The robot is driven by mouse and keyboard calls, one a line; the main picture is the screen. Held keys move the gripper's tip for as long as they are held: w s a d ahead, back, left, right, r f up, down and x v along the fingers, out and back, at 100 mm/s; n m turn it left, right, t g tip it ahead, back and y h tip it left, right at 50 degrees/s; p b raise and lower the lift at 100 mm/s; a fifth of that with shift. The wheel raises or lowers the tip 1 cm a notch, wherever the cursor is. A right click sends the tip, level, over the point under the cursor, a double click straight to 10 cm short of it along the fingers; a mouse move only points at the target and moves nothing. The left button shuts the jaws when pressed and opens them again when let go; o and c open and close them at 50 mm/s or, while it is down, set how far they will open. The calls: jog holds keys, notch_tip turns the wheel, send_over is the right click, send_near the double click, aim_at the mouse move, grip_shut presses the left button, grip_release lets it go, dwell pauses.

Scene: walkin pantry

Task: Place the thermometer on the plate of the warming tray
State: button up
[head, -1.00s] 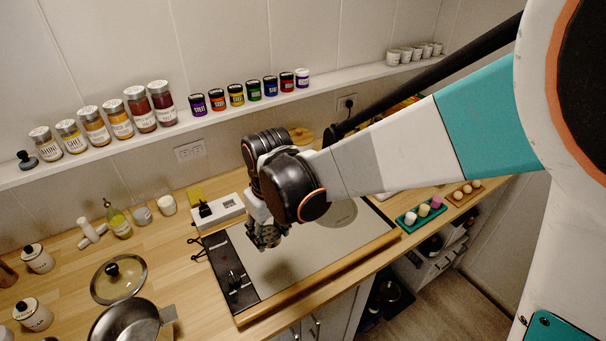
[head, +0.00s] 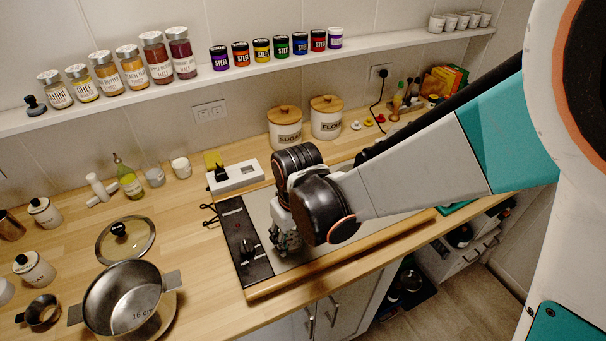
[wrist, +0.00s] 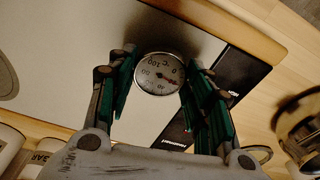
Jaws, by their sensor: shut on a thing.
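The thermometer is a small round white dial with a metal rim (wrist: 160,72); it sits between the fingers of my gripper (wrist: 157,80) in the wrist view. My gripper (head: 287,238) is shut on it, over the left part of the warming tray. The tray has a pale grey plate (head: 368,238), a black control strip with a knob (head: 243,243) and a wooden rim (head: 330,262). The plate also shows in the wrist view (wrist: 75,75). In the head view the thermometer is hidden by my gripper. I cannot tell whether it touches the plate.
Canisters marked sugar (head: 285,132) and flour (head: 326,120) stand at the back. A steel pot (head: 122,300) and a glass lid (head: 125,241) lie left of the tray. Jars line the shelf above.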

jog(key=shift+f, duration=0.85)
jog(key=shift+b, duration=0.3)
jog(key=shift+f, duration=0.15)
jog(key=o, duration=1)
jog(key=shift+o, duration=0.2)
